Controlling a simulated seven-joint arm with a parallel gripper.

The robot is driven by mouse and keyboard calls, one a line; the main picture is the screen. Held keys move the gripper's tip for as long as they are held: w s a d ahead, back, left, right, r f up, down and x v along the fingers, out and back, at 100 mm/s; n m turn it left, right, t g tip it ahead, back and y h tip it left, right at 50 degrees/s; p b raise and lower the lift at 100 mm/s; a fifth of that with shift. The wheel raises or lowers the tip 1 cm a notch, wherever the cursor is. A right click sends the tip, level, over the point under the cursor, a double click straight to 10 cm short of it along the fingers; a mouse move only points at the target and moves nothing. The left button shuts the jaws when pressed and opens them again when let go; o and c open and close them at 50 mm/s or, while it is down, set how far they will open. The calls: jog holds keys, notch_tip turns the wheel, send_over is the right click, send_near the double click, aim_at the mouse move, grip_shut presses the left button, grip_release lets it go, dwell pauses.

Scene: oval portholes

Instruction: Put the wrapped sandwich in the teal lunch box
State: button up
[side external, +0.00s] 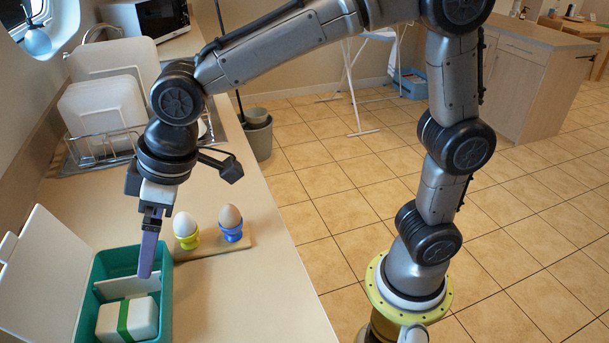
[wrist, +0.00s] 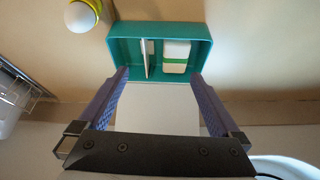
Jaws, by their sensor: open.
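The teal lunch box (side external: 159,312) stands open on the counter at the lower left of the side external view, its white lid (side external: 45,275) tilted up at the left. A white divider splits the box. The wrapped sandwich (side external: 127,319), a white block with a green band, sits in the nearer compartment. In the wrist view the box (wrist: 122,32) is at the top, and the sandwich (wrist: 177,50) lies right of the divider. My gripper (side external: 147,272) has purple fingers above the box, apart from the sandwich. The wrist view shows the gripper (wrist: 160,73) open and empty.
Two eggs in a yellow cup (side external: 186,231) and a blue cup (side external: 231,223) stand on a wooden board right of the box. A dish rack (side external: 100,150) with white dishes is behind. The counter right of the box is clear near its front.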

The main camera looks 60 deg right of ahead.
jog(key=s+d+r+m+t+h, duration=0.1)
jog(key=s+d+r+m, duration=0.1)
jog(key=s+d, duration=0.35)
jog(key=s+d+r+m, duration=0.1)
jog(key=s+d+r, duration=0.1)
jog(key=d, duration=0.7)
jog(key=s+d+f+m+h, duration=0.1)
jog(key=s+d+f+m, duration=0.2)
jog(key=s+d, duration=0.6)
jog(key=shift+s+d+f+m+t+h, duration=0.35)
jog(key=shift+s+m, duration=0.25)
jog(key=shift+s, duration=0.65)
